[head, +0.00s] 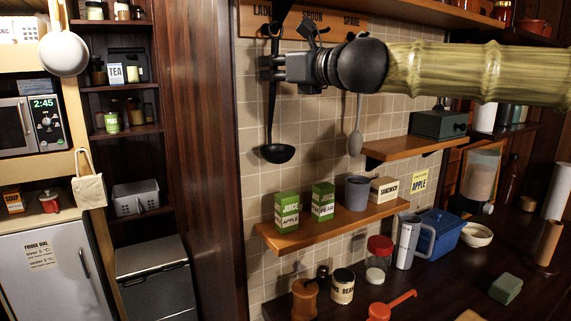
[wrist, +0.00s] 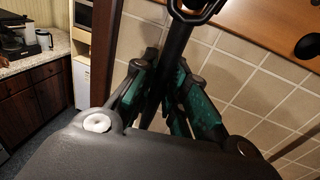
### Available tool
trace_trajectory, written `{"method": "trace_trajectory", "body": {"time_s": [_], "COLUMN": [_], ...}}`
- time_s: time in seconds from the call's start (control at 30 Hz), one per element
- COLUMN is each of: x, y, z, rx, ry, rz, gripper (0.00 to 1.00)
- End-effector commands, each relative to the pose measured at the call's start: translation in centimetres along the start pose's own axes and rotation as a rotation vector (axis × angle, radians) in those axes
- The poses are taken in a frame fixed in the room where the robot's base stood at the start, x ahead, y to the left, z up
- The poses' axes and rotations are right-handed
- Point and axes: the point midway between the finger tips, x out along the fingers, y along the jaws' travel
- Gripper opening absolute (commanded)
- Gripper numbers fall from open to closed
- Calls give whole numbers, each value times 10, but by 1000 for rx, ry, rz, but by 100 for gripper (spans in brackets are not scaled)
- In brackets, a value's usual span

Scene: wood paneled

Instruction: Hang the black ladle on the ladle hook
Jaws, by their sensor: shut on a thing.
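The black ladle (head: 278,153) hangs upright in front of the tiled wall, bowl down. My gripper (head: 268,68) is shut on the ladle's handle, below its top end. In the wrist view the dark handle (wrist: 179,42) runs up between the teal fingers (wrist: 160,92), with its looped end at the top edge. The ladle's top is in front of the rail's ladle label. The ladle hook is hidden, and I cannot tell whether the loop is on it.
A grey spoon (head: 355,142) hangs right of the ladle, below my arm. A wooden shelf (head: 335,229) with juice cartons (head: 287,211), a cup (head: 358,193) and a sandwich box (head: 384,189) is below. A dark wood post (head: 195,150) stands to the left.

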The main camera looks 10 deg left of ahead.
Motion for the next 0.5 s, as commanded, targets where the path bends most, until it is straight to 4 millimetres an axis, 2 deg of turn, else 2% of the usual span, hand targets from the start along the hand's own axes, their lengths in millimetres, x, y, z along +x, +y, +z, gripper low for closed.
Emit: {"method": "trace_trajectory", "body": {"time_s": [0.17, 0.2, 0.3, 0.33, 0.5], "x": [0, 0, 0, 0, 0], "y": [0, 0, 0, 0, 0], "z": [-2, -2, -2, -2, -2], "rx": [0, 0, 0, 0, 0], "ry": [0, 0, 0, 0, 0], "rz": [0, 0, 0, 0, 0], "gripper": [0, 18, 36, 40, 40]}}
